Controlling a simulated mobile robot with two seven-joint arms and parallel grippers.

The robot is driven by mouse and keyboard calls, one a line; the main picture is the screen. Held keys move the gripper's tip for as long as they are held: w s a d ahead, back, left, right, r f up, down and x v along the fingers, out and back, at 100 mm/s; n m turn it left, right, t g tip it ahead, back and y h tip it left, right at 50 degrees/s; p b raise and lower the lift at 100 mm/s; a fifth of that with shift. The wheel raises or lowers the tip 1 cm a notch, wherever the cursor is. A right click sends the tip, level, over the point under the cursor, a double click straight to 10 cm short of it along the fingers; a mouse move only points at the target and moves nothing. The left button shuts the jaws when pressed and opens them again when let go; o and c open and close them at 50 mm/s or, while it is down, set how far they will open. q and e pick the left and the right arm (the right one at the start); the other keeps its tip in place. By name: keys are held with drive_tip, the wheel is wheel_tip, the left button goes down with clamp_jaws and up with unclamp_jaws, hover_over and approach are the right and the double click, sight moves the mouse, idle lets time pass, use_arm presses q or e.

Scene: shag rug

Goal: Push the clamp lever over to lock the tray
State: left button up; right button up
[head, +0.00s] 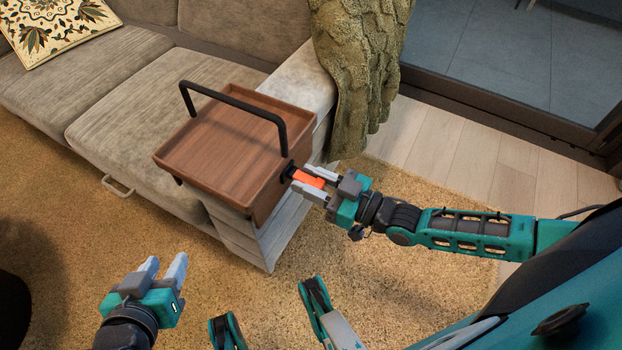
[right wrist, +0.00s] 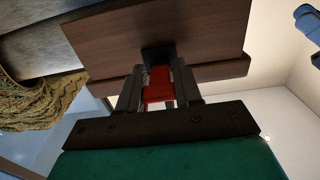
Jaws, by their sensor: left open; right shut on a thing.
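The brown wooden tray (head: 225,150) with a black arched handle (head: 240,104) sits on the sofa's arm in the head view. The orange clamp lever (head: 308,179) sticks out from a black mount on the tray's near right side. My right gripper (head: 312,184) is shut on the lever, with a finger on either side. The right wrist view shows the red-orange lever (right wrist: 158,86) between the fingers, below the tray's wooden side (right wrist: 205,35). My left gripper (head: 163,268) is open and empty, low over the rug and apart from the tray.
The grey sofa (head: 120,95) stands behind the tray, with a patterned cushion (head: 55,25) at the back left. A green knitted throw (head: 355,70) hangs over the sofa arm beside the tray. The shag rug (head: 80,210) is open in front.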

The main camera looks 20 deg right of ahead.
drive_tip(key=c, duration=0.4)
drive_tip(key=shift+f, duration=0.15)
drive_tip(key=t+y, duration=0.1)
drive_tip(key=f+t+y, duration=0.1)
drive_tip(key=shift+w+a+t, duration=0.1)
drive_tip(key=shift+t, duration=0.2)
drive_tip(key=shift+w+a+f+t+y, duration=0.1)
drive_tip(key=shift+f+t+y, duration=0.15)
drive_tip(key=shift+t+y, duration=0.3)
drive_tip(key=shift+w+a+f+t+y, duration=0.1)
drive_tip(key=shift+f+t+y, duration=0.1)
drive_tip(key=shift+t+y, duration=0.35)
drive_tip(key=shift+t, duration=0.4)
drive_tip(key=o, duration=1)
drive_tip(key=shift+o, duration=0.2)
